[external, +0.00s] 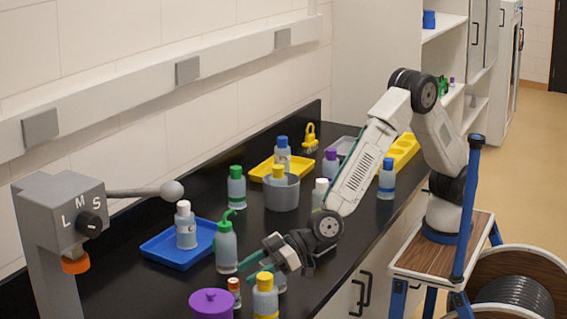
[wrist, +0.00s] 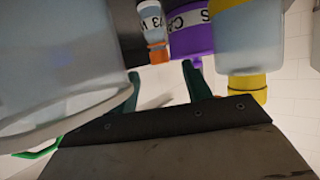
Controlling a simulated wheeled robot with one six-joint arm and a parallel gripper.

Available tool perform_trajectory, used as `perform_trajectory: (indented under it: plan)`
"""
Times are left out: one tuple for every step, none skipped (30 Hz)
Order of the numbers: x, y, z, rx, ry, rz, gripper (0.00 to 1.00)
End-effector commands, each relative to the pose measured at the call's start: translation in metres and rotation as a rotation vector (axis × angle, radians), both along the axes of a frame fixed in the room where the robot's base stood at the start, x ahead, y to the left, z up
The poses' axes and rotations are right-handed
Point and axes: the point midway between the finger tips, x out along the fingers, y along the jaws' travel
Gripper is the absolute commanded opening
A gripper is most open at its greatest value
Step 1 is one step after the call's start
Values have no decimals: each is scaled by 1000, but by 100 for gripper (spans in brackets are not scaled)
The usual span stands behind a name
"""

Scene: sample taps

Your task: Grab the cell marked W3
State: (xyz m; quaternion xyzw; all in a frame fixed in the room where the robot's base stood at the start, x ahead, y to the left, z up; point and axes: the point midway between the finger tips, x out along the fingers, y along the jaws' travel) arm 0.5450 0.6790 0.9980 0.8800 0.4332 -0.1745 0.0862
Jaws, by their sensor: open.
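The cell marked W3 (wrist: 153,22) is a small vial with an orange cap and a white label, upside down in the wrist view. In the external view the small orange-capped vial (external: 234,291) stands on the black bench, left of my gripper (external: 254,264). In the wrist view my gripper (wrist: 160,78) is open, with dark green fingers apart and nothing between them. The vial lies beyond the fingertips, roughly in line with the gap.
A purple container (external: 211,304) and a yellow-capped bottle (external: 265,296) stand close to the vial. A green-nozzled wash bottle (external: 226,249) is just behind it. A blue tray (external: 160,247) with a white-capped bottle (external: 185,227) lies further left. Space around the gripper is tight.

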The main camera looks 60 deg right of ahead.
Motion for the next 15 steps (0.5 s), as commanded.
perform_trajectory:
  plan:
    - [5, 6, -4, -1, 0, -1, 49]
    - [7, 10, -6, -1, 0, -1, 49]
    - [11, 15, -9, -1, 0, -1, 49]
    - [13, 18, -10, 0, 0, -2, 49]
    - [15, 21, -12, -1, 1, -2, 49]
    - [18, 24, -13, 0, 0, -2, 49]
    - [19, 26, -14, 0, 0, -2, 49]
    - [20, 27, -14, 0, 1, -1, 49]
    - [21, 28, -15, 0, 1, -1, 49]
    - [22, 29, -15, 0, 1, -1, 49]
    - [22, 29, -15, 0, 1, -1, 49]
    - [22, 29, -15, 0, 1, -1, 49]
    - [22, 29, -15, 0, 1, -1, 49]
    - [22, 29, -15, 0, 1, -1, 49]
    - [22, 29, -15, 0, 1, -1, 49]
